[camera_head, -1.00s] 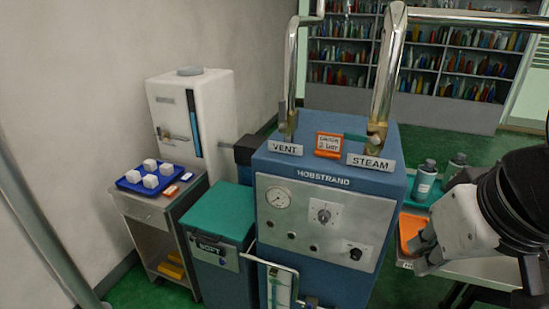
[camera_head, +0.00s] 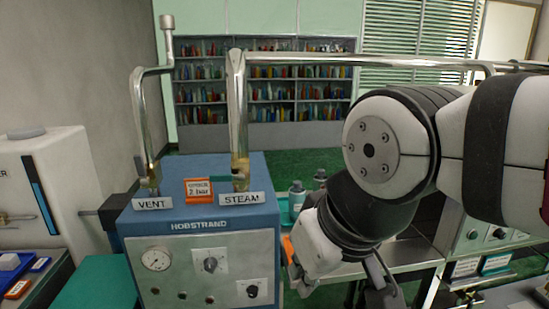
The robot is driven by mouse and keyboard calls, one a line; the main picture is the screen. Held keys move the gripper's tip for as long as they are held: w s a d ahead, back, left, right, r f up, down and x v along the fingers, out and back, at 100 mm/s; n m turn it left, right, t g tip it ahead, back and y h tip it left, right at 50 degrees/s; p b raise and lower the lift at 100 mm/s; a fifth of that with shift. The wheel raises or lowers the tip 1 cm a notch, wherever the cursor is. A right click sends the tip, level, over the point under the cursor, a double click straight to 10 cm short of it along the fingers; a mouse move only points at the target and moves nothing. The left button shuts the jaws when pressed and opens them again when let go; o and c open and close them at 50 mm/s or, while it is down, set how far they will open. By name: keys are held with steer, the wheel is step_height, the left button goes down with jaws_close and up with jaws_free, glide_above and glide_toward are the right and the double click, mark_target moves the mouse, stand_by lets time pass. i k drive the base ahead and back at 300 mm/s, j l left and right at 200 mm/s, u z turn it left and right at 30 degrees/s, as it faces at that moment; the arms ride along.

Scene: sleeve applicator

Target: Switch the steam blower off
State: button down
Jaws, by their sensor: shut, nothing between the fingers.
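The blue machine marked HOBSTRAND (camera_head: 200,222) stands at the lower left of centre. Its front panel has a round gauge (camera_head: 156,258), a knob on a white plate (camera_head: 210,264) and a dark knob (camera_head: 252,291) lower right. A STEAM label (camera_head: 241,199) and a VENT label (camera_head: 152,204) stand on top, by two metal pipes. I cannot tell which control belongs to the steam blower. My gripper (camera_head: 302,283) points down just right of the panel, shut and apparently clear of the knobs; its fingertips show poorly.
Two grey bottles (camera_head: 297,197) stand behind my gripper. A metal bench (camera_head: 410,252) and a unit with knobs (camera_head: 487,236) lie to the right, partly behind my arm. A white cabinet (camera_head: 50,185) and a green-lidded bin (camera_head: 95,287) are at left. A long pipe runs overhead.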

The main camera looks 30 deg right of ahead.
mark_target(500, 234)
steer(key=z, duration=2)
